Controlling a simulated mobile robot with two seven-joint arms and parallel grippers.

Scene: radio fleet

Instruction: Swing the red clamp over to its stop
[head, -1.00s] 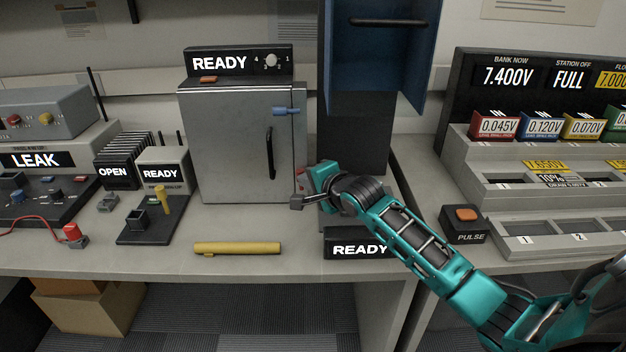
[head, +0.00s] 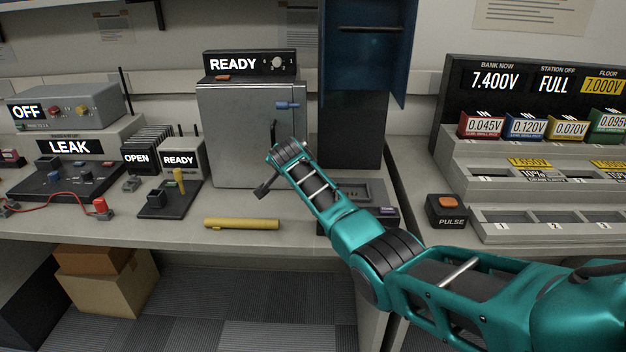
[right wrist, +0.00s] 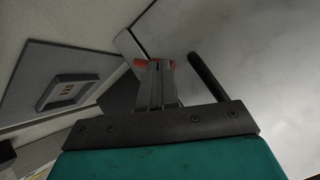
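The red clamp (right wrist: 170,64) shows only as small red parts on both sides of my right fingertips in the right wrist view. In the head view it is hidden behind my right arm. My right gripper (right wrist: 157,88) has its two fingers close together, in front of the clamp; whether they touch it I cannot tell. In the head view the right hand (head: 264,189) is in front of the lower right of the grey cabinet (head: 240,135). My left gripper is not in view.
A dark bar (right wrist: 208,76) stands close right of the fingers. The cabinet door carries a blue latch (head: 288,105). A yellow tube (head: 241,224) lies at the bench's front.

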